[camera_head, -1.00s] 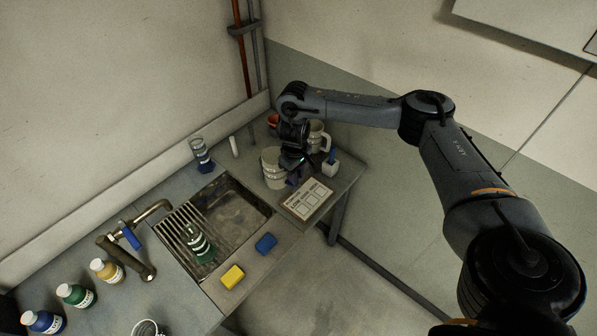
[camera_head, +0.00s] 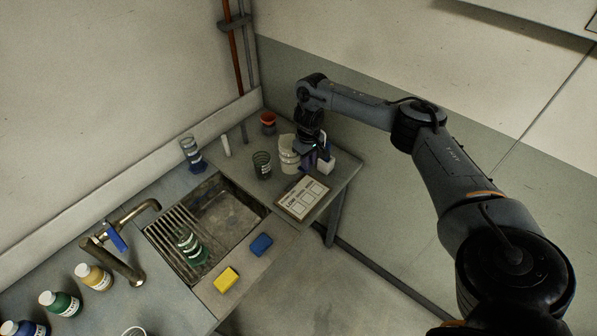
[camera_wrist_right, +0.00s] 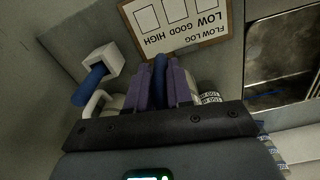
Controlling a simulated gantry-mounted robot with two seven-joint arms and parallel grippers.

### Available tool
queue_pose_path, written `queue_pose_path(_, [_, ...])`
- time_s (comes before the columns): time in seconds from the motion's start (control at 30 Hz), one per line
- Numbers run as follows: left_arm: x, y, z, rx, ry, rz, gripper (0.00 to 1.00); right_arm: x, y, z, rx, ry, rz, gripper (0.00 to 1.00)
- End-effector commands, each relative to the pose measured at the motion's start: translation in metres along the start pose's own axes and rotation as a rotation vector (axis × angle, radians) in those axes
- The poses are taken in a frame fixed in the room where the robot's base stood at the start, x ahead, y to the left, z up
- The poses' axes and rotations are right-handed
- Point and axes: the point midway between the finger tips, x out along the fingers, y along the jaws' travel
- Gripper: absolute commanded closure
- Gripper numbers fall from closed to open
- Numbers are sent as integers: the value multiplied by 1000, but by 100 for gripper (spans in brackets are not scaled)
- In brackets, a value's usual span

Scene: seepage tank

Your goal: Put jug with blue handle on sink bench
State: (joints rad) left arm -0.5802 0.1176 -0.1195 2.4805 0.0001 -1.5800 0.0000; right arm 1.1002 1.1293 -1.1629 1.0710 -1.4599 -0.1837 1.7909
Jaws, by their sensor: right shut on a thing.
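The white jug (camera_head: 289,156) is at the far right end of the bench, just left of my right gripper (camera_head: 308,166). My right gripper is shut on the jug's blue handle, which shows as a blue strip between the purple fingers in the right wrist view (camera_wrist_right: 160,68). The jug looks upright; I cannot tell whether its base touches the bench. The gripper body hides most of it in the wrist view. The sink bench (camera_head: 238,300) runs along the wall with a sunken sink (camera_head: 225,208). My left gripper is not in view.
A grey cup (camera_head: 262,165) stands left of the jug, a red-rimmed pot (camera_head: 268,122) behind. A white block (camera_head: 326,167) with a blue item is on the right; a flow-log board (camera_head: 303,198) lies in front. A pale handle (camera_wrist_right: 95,103) shows in the wrist view.

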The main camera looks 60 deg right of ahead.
Motion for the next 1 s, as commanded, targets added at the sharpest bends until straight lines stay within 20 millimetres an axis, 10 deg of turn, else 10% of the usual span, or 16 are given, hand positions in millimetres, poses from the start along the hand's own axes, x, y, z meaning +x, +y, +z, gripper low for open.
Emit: queue_pose_path(1.0, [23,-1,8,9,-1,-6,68,59,-20,-27,0,1,1,100])
